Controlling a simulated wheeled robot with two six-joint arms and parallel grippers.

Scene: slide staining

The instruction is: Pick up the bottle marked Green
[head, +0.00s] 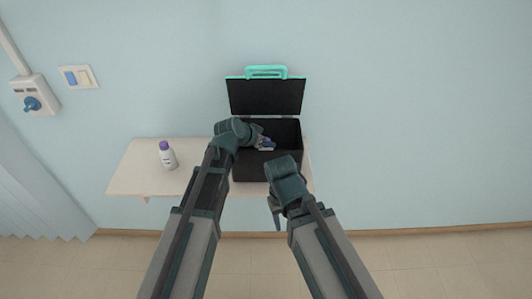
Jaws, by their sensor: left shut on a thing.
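My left gripper (254,138) reaches into the open black case (267,170) and is shut on a small pale bottle (266,143), which is partly hidden by the gripper. Its label is too small to read, so I cannot tell whether it is marked Green. Another white bottle (167,155) with a purple cap stands upright on the left part of the shelf; its marking is not readable either. My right gripper (276,216) hangs in front of the case, low and apart from it; its jaws are too small and dark to judge.
The case stands on a pale wall shelf (130,178) with its lid (266,97) raised at the back and a teal handle on top. The shelf between the white bottle and the case is clear, apart from my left arm above it. A socket and switch (78,77) are on the wall.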

